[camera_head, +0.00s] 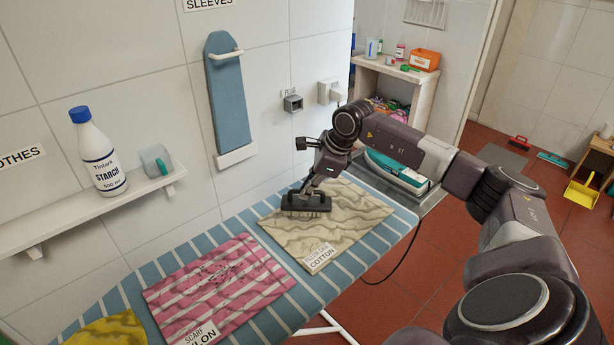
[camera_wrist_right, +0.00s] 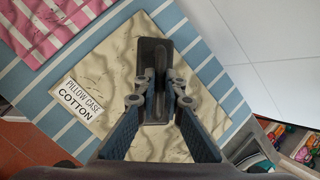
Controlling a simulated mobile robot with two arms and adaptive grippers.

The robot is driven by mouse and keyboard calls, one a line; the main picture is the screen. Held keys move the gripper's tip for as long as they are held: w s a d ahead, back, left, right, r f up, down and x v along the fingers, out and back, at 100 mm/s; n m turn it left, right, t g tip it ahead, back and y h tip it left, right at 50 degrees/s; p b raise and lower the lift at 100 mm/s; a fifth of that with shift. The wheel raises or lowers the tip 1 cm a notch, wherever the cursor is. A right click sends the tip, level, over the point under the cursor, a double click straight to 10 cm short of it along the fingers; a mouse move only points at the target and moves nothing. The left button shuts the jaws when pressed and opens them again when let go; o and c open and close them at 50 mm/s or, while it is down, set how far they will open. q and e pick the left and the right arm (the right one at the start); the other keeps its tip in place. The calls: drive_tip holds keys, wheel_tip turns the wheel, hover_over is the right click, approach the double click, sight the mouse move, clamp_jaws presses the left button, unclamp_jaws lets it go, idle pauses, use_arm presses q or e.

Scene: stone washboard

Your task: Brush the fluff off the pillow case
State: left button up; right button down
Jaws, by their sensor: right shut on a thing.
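The pillow case (camera_head: 345,222) is a wrinkled beige cloth lying on the striped ironing board. Its label reads "PILLOW CASE COTTON" (camera_wrist_right: 80,98) in the right wrist view. My right gripper (camera_head: 311,188) is shut on the handle of a dark brush (camera_head: 306,203), which sits over the upper left part of the pillow case. The brush also shows in the right wrist view (camera_wrist_right: 152,60), lying flat over the cloth. I cannot tell whether its bristles touch the cloth. Small dark specks show on the pillow case in the right wrist view (camera_wrist_right: 112,52). My left gripper is out of view.
A pink striped scarf (camera_head: 215,285) with dark specks and a yellow cloth (camera_head: 108,331) lie on the ironing board (camera_head: 312,290). A teal iron (camera_head: 397,172) stands at its far right end, with a cord hanging down. The wall shelf (camera_head: 70,225) holds a starch bottle (camera_head: 98,155).

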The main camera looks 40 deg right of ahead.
drive_tip(key=shift+s+d+r+p, duration=0.1)
drive_tip(key=shift+d+r+p, duration=0.25)
drive_tip(key=shift+r, duration=0.35)
wheel_tip(320, 180, up, 2)
drive_tip(key=shift+a+r+p, duration=0.15)
drive_tip(key=shift+r+p, duration=0.05)
drive_tip(key=shift+p, duration=0.5)
drive_tip(key=shift+r+p, duration=0.35)
drive_tip(key=shift+r, duration=0.35)
